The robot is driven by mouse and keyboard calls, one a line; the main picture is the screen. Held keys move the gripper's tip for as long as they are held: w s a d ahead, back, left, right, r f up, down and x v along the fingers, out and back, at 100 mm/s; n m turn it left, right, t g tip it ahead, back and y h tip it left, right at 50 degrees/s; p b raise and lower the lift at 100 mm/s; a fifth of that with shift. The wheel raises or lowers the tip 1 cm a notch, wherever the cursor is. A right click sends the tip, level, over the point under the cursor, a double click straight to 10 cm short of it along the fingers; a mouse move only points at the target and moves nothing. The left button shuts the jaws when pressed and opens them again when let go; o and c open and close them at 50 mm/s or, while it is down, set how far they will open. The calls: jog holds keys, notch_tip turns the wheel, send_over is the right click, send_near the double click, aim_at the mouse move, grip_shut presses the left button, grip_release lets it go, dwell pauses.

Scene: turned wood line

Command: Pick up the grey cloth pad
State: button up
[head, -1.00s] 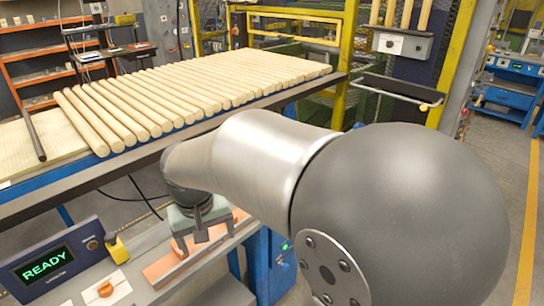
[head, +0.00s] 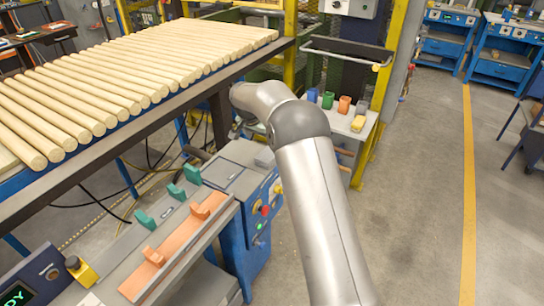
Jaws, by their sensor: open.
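My gripper (head: 239,130) is small and partly hidden at the end of my arm, beyond the machine and below the edge of the dowel table. Its jaws are open and I see nothing held between them. I cannot pick out the grey cloth pad with certainty. A small grey shape (head: 265,158) lies at the machine's back right corner, below and right of my gripper, but I cannot tell whether it is cloth. My arm covers part of the area behind it.
Pale dowels (head: 120,80) lie in a row on a long table at the left. An orange fixture (head: 172,248) and green blocks (head: 177,191) sit on the machine. A small cart (head: 345,123) behind my arm holds several coloured blocks.

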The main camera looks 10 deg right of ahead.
jog(key=p, duration=0.1)
send_over(264, 159)
notch_tip(264, 159, down, 6)
jog(key=shift+d+r, duration=0.1)
jog(key=shift+r, duration=0.05)
jog(key=x, duration=0.1)
jog(key=p+x, duration=0.1)
jog(key=x, duration=0.1)
jog(key=p+x, duration=0.1)
jog(key=x, duration=0.1)
jog(key=shift+w, duration=0.3)
jog(key=shift+f+b, duration=0.35)
jog(key=shift+b, duration=0.35)
jog(key=c, duration=1.1)
